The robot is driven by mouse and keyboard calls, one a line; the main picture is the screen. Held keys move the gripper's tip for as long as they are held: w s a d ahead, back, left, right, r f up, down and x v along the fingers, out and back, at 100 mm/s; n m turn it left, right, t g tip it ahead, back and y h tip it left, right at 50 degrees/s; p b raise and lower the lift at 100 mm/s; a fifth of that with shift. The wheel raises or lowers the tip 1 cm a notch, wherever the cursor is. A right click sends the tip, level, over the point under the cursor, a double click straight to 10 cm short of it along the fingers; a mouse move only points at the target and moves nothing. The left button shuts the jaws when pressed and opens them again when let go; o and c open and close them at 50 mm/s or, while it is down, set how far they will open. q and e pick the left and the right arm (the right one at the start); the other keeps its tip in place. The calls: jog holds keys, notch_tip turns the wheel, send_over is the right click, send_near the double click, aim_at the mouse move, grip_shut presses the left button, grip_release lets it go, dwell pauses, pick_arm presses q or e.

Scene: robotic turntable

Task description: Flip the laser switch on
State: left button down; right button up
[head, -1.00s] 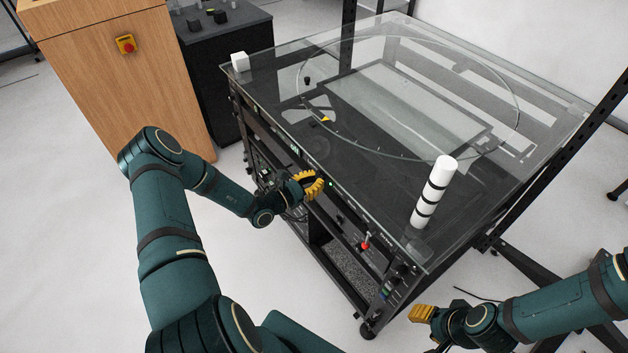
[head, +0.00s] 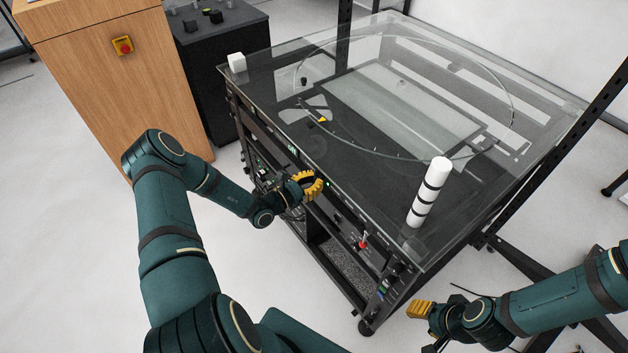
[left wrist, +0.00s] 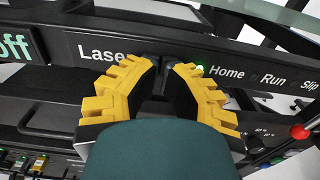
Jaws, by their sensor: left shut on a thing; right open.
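The laser switch (left wrist: 152,60) is a small dark part on the black front panel (left wrist: 235,55), beside the white "Laser" label (left wrist: 100,50) in the left wrist view. My left gripper (left wrist: 162,66) has its yellow-padded fingertips on either side of the switch and is shut on it. The fingers hide part of the switch and the end of the label. In the head view my left gripper (head: 316,184) is at the front edge of the turntable rack, and the switch is hidden. My right gripper (head: 420,310) is open and empty, low at the right, away from the rack.
A red-tipped lever (head: 363,243) sticks out further along the front. A white cylinder with black bands (head: 428,192) stands on the glass top (head: 300,75).

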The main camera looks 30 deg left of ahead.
pick_arm(q)
jog(key=shift+w+d+r, duration=0.15)
jog(key=shift+w+d, duration=0.05)
jog(key=shift+d, duration=0.2)
dwell(0.3)
jog(key=shift+s+a, duration=0.1)
jog(key=shift+s, duration=0.05)
